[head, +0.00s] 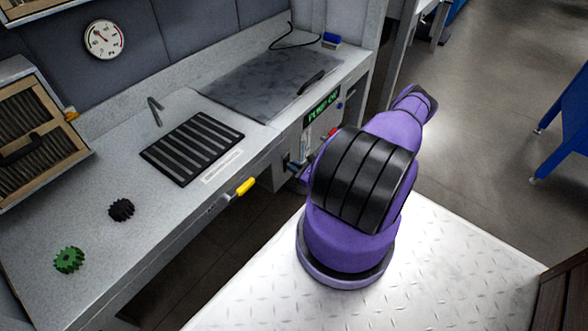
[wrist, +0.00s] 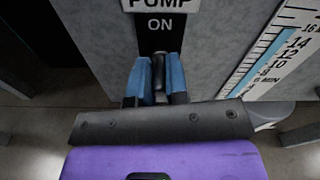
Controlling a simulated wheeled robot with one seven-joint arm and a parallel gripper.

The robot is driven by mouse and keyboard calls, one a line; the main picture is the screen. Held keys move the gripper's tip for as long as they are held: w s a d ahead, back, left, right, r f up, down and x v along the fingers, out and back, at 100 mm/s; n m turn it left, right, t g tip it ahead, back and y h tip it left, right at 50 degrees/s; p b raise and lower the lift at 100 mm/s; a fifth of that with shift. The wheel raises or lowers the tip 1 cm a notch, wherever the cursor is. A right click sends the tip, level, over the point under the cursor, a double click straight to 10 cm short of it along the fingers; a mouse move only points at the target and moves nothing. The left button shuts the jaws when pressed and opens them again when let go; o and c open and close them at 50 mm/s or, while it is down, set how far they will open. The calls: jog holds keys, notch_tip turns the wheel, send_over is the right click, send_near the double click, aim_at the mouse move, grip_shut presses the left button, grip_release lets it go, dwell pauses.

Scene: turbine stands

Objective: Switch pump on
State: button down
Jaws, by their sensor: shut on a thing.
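In the wrist view, my gripper (wrist: 157,76) has its two blue fingers closed on a dark pump switch lever (wrist: 158,66). The lever stands between the fingertips, in front of a black plate (wrist: 160,32) marked ON, under a white label that reads PUMP (wrist: 160,4). In the head view, my purple arm hides most of the switch area, and the lever cannot be made out. A small dark display with green letters (head: 323,105), which seem to read PUMP ON, is on the bench front above that area.
A level gauge (wrist: 278,50) is right of the switch. The grey bench (head: 110,180) holds a black slotted grate (head: 192,148), a green gear (head: 69,260) and a black gear (head: 121,210). A yellow handle (head: 246,187) sticks out from the bench front.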

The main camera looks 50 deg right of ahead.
jog(key=shift+w+r+g, duration=0.1)
jog(key=shift+r+g, duration=0.25)
jog(key=shift+g, duration=0.75)
jog(key=shift+w+r+g, duration=0.1)
jog(key=shift+r+g, duration=0.2)
jog(key=shift+g, duration=0.8)
jog(key=c, duration=1.1)
grip_release()
jog(key=v, duration=1)
jog(key=shift+s+a+r, duration=0.1)
jog(key=shift+s+r, duration=0.2)
